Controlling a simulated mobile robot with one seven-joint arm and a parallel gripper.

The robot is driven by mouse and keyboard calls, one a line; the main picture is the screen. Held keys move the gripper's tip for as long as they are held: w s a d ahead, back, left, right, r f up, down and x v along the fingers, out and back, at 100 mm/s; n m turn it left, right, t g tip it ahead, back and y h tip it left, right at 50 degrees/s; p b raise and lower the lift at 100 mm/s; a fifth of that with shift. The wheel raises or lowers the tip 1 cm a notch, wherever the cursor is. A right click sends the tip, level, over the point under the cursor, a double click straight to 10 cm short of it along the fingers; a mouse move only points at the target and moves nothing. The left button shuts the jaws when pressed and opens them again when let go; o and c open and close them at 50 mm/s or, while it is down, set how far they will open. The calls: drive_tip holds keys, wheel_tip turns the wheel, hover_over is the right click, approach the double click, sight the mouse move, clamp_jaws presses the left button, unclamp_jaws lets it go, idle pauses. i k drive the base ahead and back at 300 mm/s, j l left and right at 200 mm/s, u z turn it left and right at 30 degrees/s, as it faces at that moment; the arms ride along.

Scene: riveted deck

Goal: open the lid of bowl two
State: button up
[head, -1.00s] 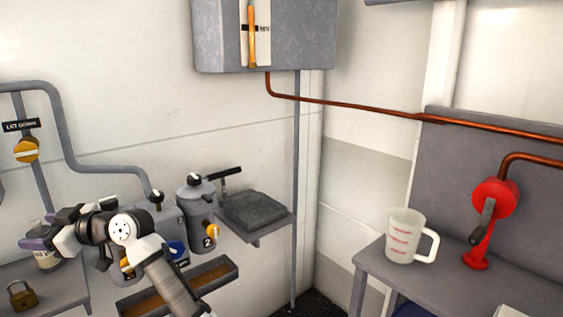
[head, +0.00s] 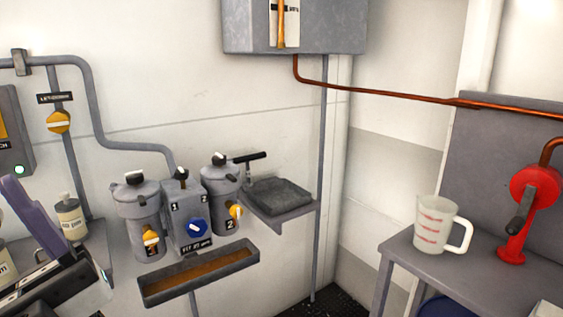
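Bowl two (head: 219,205) is a grey upright canister marked 2, right of centre in a group on the wall. Its lid (head: 219,171) looks shut, with a dark knob (head: 219,159) on top and a yellow knob (head: 236,212) low on the front. A black bar handle (head: 249,157) reaches right from beside the lid; I cannot tell how it is attached. My gripper (head: 38,240) seems to be the purple-and-dark part at the lower left, partly cut off, well away from bowl two.
Bowl one (head: 139,215) and a grey box with a blue knob (head: 197,228) stand left of bowl two. A tray (head: 200,270) juts out below. A grey pad (head: 277,195) lies on a shelf at right. A bottle (head: 70,215) stands left.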

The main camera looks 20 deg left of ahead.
sight(229, 171)
drive_tip(key=i+l+u, duration=0.15)
drive_tip(key=u, duration=0.2)
drive_tip(key=i+l+u, duration=0.15)
drive_tip(key=l+u, duration=0.2)
drive_tip(key=i+l+u, duration=0.1)
drive_tip(key=l+u, duration=0.25)
drive_tip(key=j, duration=0.1)
